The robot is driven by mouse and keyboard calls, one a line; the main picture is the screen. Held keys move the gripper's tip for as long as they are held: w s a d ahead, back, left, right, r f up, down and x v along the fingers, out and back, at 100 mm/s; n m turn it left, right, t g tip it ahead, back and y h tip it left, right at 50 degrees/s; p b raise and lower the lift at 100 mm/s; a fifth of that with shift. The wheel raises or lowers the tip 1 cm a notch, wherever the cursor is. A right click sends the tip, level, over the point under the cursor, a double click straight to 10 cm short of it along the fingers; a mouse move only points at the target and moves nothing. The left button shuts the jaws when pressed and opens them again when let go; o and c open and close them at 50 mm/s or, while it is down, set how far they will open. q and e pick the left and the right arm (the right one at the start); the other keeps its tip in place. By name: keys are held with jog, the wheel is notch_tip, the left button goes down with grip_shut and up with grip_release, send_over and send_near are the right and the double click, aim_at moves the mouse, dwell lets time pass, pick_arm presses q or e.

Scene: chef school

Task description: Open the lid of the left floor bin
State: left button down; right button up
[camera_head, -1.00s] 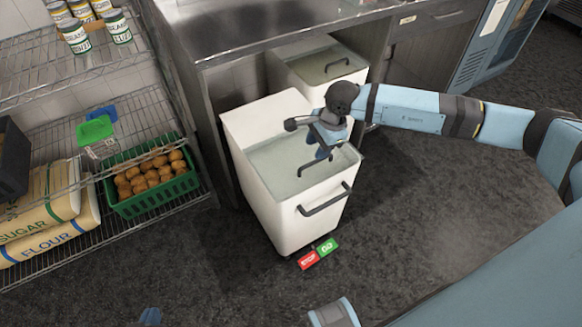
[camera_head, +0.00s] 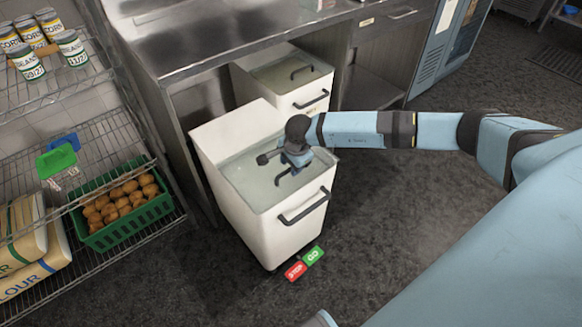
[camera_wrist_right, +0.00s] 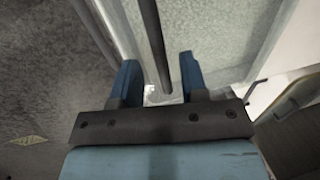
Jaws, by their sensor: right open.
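The left floor bin (camera_head: 250,222) is the nearer white bin. Its pale, see-through lid (camera_head: 246,185) lies closed on top and carries a dark bar handle (camera_head: 284,177). A second dark handle (camera_head: 303,207) is on the bin's front wall. My right gripper (camera_head: 292,169) is over the lid, close at the lid handle and partly covering it. In the right wrist view, my right gripper (camera_wrist_right: 159,72) is open, with the dark handle bar (camera_wrist_right: 151,38) running between its blue fingers. I cannot tell whether they touch it. My left gripper is out of view.
A second white bin (camera_head: 270,95) with its lid closed stands behind, under the steel counter (camera_head: 215,45). A wire shelf with a green crate (camera_head: 125,222) of brown items is at left. Floor to the right is open.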

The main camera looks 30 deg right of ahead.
jog(key=shift+w+f, duration=0.1)
jog(key=shift+f, duration=0.4)
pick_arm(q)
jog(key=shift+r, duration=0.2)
